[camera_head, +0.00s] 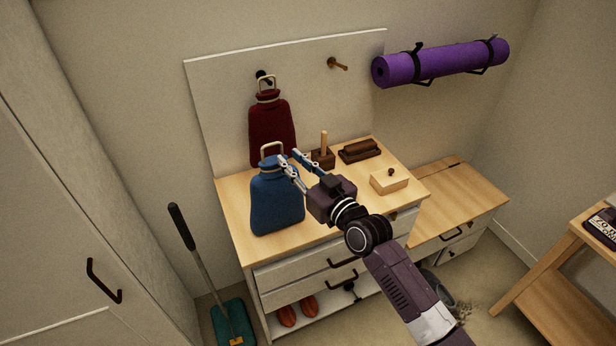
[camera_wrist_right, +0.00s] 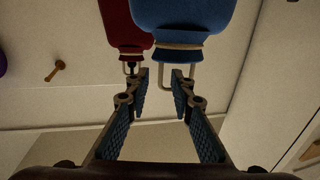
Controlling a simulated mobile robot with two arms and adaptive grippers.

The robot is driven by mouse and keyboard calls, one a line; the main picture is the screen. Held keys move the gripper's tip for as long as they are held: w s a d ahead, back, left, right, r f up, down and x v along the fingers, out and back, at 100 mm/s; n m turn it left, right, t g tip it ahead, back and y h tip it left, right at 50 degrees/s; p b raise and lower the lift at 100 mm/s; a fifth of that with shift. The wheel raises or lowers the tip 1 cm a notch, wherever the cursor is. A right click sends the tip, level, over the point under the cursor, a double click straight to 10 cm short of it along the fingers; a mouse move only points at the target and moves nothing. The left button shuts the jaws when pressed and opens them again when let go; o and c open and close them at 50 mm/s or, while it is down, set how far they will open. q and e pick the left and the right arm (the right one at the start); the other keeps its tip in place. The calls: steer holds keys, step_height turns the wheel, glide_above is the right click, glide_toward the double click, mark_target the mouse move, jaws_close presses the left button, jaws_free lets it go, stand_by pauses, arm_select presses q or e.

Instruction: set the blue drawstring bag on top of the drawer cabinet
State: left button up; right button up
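The blue drawstring bag (camera_head: 277,205) stands upright on the wooden top of the drawer cabinet (camera_head: 236,207), near its left front corner. Its pale loop handle (camera_head: 271,146) points up. The bag also shows at the top of the wrist view (camera_wrist_right: 195,18), upside down, with the handle (camera_wrist_right: 178,86) hanging near the fingertips. My right gripper (camera_head: 288,157) is just right of the bag's neck, with its fingers apart. In the wrist view the gripper (camera_wrist_right: 160,78) has a clear gap between its fingers, and the handle is close to one fingertip. My left gripper is out of view.
A dark red bag (camera_head: 271,128) hangs on a peg behind the blue one. A brush (camera_head: 360,150), a wooden holder (camera_head: 323,158) and a small wooden box (camera_head: 389,181) occupy the cabinet top. A purple rolled mat (camera_head: 440,62) is on the wall.

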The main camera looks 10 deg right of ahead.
steer(key=b+v, duration=0.1)
steer(key=v, duration=0.6)
steer(key=shift+s, duration=0.2)
steer(key=d+f+m+g+h, duration=0.2)
steer(key=d+f+h, duration=0.15)
steer(key=f, duration=1.35)
steer(key=s+d+f+g+h, duration=0.1)
steer(key=s+d+f+g, duration=0.3)
steer(key=f, duration=0.6)
steer(key=s+d+f+m+h, duration=0.1)
steer(key=s+d+f, duration=0.1)
steer(key=s+f, duration=0.6)
steer(key=s+d+f+g+h, duration=0.15)
steer(key=s+f, duration=0.25)
steer(key=f, duration=0.7)
steer(key=s+d+f+g, duration=0.1)
steer(key=s+f, duration=0.4)
steer(key=s, duration=0.7)
steer(key=s+d+f+g+h, duration=0.1)
steer(key=s+f+g, duration=0.3)
steer(key=s, duration=0.8)
steer(key=s+d+f+g, duration=0.2)
steer(key=s+f, duration=0.6)
steer(key=s, duration=0.4)
steer(key=shift+s+d+f+h, duration=0.15)
steer(key=shift+s+d+h, duration=0.2)
steer(key=shift+d, duration=0.4)
steer(key=shift+w+f, duration=0.1)
